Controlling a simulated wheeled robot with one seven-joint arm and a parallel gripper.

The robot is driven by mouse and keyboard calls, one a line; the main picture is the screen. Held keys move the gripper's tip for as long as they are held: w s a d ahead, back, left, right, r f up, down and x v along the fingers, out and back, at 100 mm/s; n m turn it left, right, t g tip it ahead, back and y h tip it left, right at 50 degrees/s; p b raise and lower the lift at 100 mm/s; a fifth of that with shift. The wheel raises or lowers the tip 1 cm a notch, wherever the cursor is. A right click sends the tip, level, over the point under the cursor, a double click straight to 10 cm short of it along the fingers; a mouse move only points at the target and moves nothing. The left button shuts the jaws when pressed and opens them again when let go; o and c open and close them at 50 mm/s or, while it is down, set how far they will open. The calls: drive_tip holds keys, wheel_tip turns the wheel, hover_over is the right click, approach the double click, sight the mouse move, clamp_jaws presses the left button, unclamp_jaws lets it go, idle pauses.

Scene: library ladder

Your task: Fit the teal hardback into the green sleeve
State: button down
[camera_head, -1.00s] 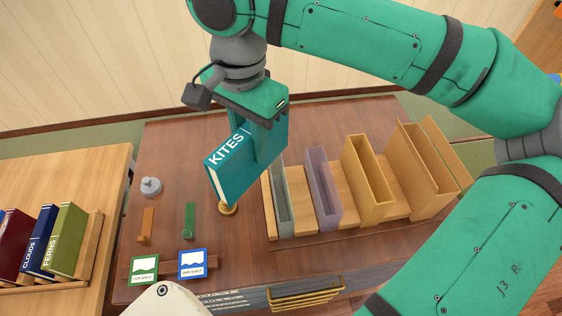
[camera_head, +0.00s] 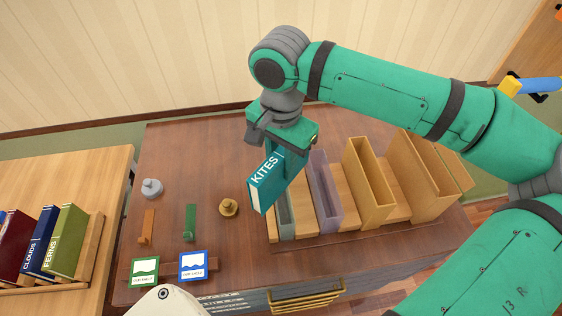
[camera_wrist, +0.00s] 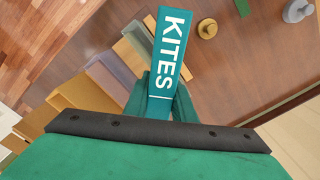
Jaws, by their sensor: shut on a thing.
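The teal hardback (camera_head: 269,183), lettered KITES, is held in my gripper (camera_head: 288,158), its spine facing the head camera. The wrist view also shows the hardback (camera_wrist: 168,60) between the fingers of my gripper (camera_wrist: 162,102). The grey-green sleeve (camera_head: 286,222) is the leftmost in the row of sleeves. In the head view the book overlaps the sleeve's upper part and hides much of its opening. The book looks raised above the sleeve and slightly to its left; I cannot tell the exact gap.
A purple sleeve (camera_head: 326,192), a yellow sleeve (camera_head: 370,186) and a tall wooden one (camera_head: 418,180) stand to the right. A brass knob (camera_head: 229,207) and a grey weight (camera_head: 152,188) are to the left. Books, including the green FERNS (camera_head: 66,240), stand on the left table.

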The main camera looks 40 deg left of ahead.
drive_tip(key=shift+f, duration=0.3)
drive_tip(key=c, duration=1.5)
unclamp_jaws()
wheel_tip(320, 180, up, 13)
drive_tip(key=shift+f, duration=0.15)
